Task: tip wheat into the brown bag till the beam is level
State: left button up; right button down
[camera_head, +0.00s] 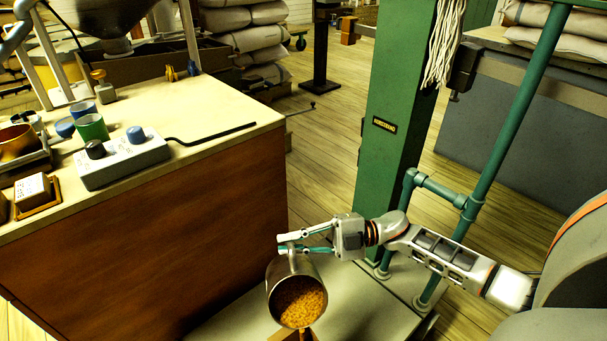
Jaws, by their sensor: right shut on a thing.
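My right gripper (290,243) is shut on the handle of a round metal jug (275,283). The jug is tilted, its mouth facing toward me and down. Golden wheat (301,300) fills much of its mouth. A small orange-brown piece (291,335) shows just below the jug at the bottom edge; I cannot tell whether it is the brown bag or falling grain. The rest there is cut off. I cannot make out a beam or whether it is level. My left gripper is not in view.
A tall green post (395,110) and green pipe rails (503,130) stand beside my right arm. A pale platform (345,300) lies below. The wooden counter (215,110) at left carries a switch box (122,160) and cups. Stacked sacks (255,35) stand behind it.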

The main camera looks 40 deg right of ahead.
jog(key=shift+s+a+r+n, duration=0.2)
jog(key=shift+r+n, duration=0.15)
jog(key=shift+n, duration=0.05)
dwell(1.0)
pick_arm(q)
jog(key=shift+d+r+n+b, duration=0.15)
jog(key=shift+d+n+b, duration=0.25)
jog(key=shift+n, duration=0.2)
pick_arm(e)
jog(key=w+d+f+m, duration=0.5)
jog(key=w+f+m, duration=0.3)
jog(key=f+m, duration=0.2)
jog(key=shift+w+d+m, duration=0.15)
jog(key=shift+m, duration=1.05)
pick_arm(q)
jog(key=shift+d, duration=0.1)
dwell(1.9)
